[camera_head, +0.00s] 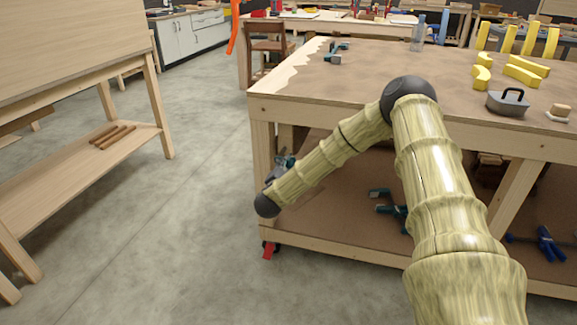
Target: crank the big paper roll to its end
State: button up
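No big paper roll and no crank show in this view. My arm (447,185) rises from the lower right, bends at a dark joint above the front edge of a workbench, and slopes down left to a dark round joint (266,205) beside the bench's front left leg. My gripper cannot be made out past that joint. A small grey and teal shape partly hidden behind the forearm is too unclear to name.
The workbench (330,108) fills the right, with yellow curved pieces (522,74), a grey block with a handle (508,102) and a clear bottle (418,34) on top. A wooden table (75,42) stands left, with sticks (112,136) on its shelf. The grey floor between is clear.

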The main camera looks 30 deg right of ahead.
jog(key=shift+d, duration=0.1)
grip_shut()
jog(key=shift+r, duration=0.1)
jog(key=shift+r+n+p, duration=0.25)
jog(key=shift+n+p, duration=0.15)
jog(key=shift+p, duration=0.6)
